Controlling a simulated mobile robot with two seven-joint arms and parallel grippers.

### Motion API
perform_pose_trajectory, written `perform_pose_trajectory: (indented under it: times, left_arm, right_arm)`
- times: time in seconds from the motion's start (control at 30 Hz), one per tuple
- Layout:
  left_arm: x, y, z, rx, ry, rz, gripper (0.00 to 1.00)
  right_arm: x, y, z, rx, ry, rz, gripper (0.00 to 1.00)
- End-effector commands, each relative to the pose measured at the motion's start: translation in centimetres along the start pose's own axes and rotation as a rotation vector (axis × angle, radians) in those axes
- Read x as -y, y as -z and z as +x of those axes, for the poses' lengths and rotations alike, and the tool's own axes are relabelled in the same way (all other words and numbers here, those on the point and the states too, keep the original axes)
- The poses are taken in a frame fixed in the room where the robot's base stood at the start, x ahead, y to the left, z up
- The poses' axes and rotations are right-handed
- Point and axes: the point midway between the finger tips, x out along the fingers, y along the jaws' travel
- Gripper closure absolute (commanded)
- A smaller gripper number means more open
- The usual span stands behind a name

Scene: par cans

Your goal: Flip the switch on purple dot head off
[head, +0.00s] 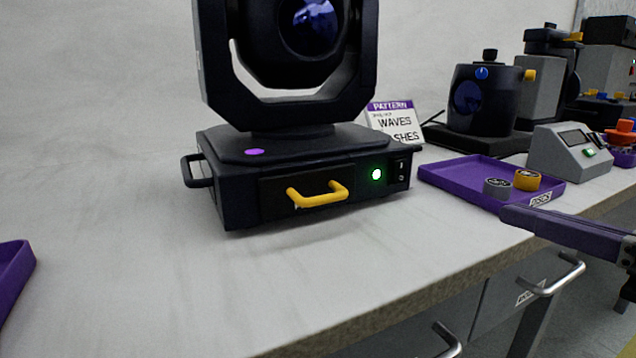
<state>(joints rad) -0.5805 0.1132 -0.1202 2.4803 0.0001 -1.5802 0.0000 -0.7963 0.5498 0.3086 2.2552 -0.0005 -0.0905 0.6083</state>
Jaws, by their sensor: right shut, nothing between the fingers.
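The moving head light (300,185) stands on the bench in the head view, with a purple dot (255,152) on top of its base. Its black rocker switch (402,171) is at the right end of the base's front face. A round green lamp (376,174) glows just left of the switch. A yellow handle (318,196) sits on the front panel. My right gripper (508,215) comes in from the right, its fingers shut and empty. It is to the right of the switch and lower in the picture, apart from it. My left gripper is not in view.
A purple tray (447,174) with a grey disc and a yellow disc lies right of the light. A sign (395,122) and a dark can-shaped fixture (484,97) stand behind. The bench (290,290) is clear in front of the light.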

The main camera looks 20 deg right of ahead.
Motion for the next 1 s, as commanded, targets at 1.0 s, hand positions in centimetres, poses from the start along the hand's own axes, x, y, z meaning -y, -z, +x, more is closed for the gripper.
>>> perform_pose_trajectory:
  times: [1.0]
  left_arm:
    - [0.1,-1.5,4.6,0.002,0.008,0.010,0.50]
  right_arm:
    - [0.0,-0.1,13.4,-0.001,-0.001,-0.001,1.00]
